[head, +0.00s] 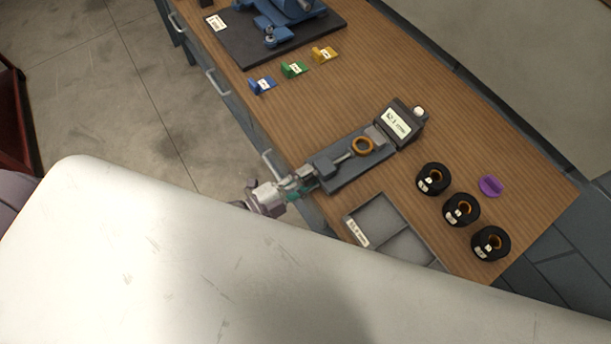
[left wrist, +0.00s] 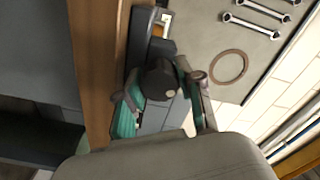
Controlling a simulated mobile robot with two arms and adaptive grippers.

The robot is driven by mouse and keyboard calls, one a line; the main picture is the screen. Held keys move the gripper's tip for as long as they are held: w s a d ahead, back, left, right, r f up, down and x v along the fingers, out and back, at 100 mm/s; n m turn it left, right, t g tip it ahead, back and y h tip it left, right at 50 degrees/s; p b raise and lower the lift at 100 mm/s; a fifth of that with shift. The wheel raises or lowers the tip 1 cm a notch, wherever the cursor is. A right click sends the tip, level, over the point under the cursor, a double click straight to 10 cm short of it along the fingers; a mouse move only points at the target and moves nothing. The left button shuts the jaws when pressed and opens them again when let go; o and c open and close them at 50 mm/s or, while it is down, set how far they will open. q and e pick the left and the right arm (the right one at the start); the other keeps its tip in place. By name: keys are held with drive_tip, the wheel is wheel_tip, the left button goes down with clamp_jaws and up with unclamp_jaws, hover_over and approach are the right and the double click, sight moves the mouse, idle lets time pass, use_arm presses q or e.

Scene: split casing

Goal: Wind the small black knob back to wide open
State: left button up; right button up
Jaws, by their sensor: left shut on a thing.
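The small black knob (left wrist: 162,80) shows in the left wrist view at the end of the grey device. My left gripper (left wrist: 160,92) has its teal-padded fingers on either side of the knob and is shut on it. In the head view my left gripper (head: 304,182) is at the near end of the grey measuring bench (head: 345,172), at the table's left edge; the knob is hidden there. An orange-brown ring (head: 362,146) sits on the bench. A display box (head: 398,124) with small lettering stands at its far end. My right gripper is not in view.
A grey divided tray (head: 385,222) lies near the gripper. Several black ring-shaped parts (head: 461,210) and a purple piece (head: 490,186) are to the right. Blue, green (head: 294,69) and yellow blocks lie farther back. A large pale surface covers the foreground.

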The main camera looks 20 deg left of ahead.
use_arm(q)
drive_tip(key=shift+n, duration=1.1)
drive_tip(key=shift+f, duration=0.1)
drive_tip(key=o, duration=1.2)
drive_tip(key=shift+c, duration=0.2)
drive_tip(key=shift+a, duration=0.1)
drive_tip(key=v, duration=1.2)
